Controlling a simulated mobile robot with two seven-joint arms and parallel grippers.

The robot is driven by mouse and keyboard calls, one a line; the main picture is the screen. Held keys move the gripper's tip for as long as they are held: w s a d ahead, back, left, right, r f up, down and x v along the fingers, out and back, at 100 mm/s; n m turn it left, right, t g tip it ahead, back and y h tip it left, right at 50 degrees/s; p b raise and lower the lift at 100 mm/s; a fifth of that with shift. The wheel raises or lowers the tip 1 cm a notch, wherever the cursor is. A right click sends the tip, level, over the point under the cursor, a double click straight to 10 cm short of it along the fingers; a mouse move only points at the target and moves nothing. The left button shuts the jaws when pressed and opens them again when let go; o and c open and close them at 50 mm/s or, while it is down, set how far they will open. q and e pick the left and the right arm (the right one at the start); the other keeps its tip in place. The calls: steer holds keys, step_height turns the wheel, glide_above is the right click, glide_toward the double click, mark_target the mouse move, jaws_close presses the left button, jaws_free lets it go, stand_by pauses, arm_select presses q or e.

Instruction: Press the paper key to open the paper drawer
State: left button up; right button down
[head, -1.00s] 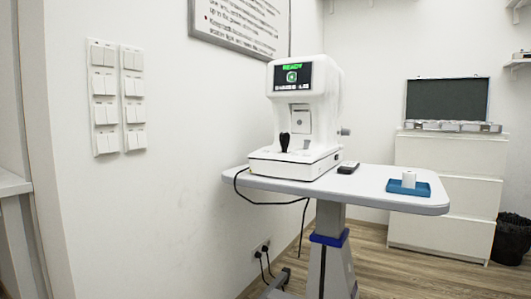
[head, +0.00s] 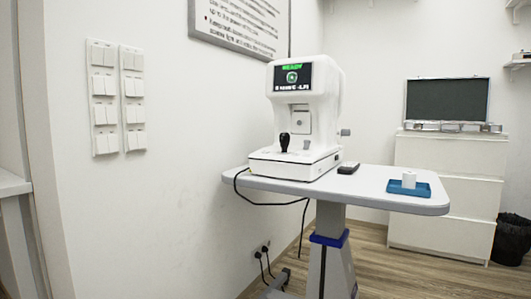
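A white eye-test machine (head: 333,110) stands on a grey-white table (head: 370,190). Its screen (head: 292,76) is lit and shows green "READY" text with a round green mark. A black joystick (head: 284,142) stands on its base (head: 292,164). A small square panel (head: 300,122) shows on its front below the screen. I cannot make out which key is the paper key, nor tell which part is the paper drawer. Neither of my grippers is in view.
A blue tray (head: 424,189) with a white roll (head: 409,179) and a small dark-sided box (head: 348,168) are on the table. Black cables hang at its left. White drawers (head: 450,180) and a black bin (head: 511,240) stand at right. Wall switches (head: 104,98) are at left.

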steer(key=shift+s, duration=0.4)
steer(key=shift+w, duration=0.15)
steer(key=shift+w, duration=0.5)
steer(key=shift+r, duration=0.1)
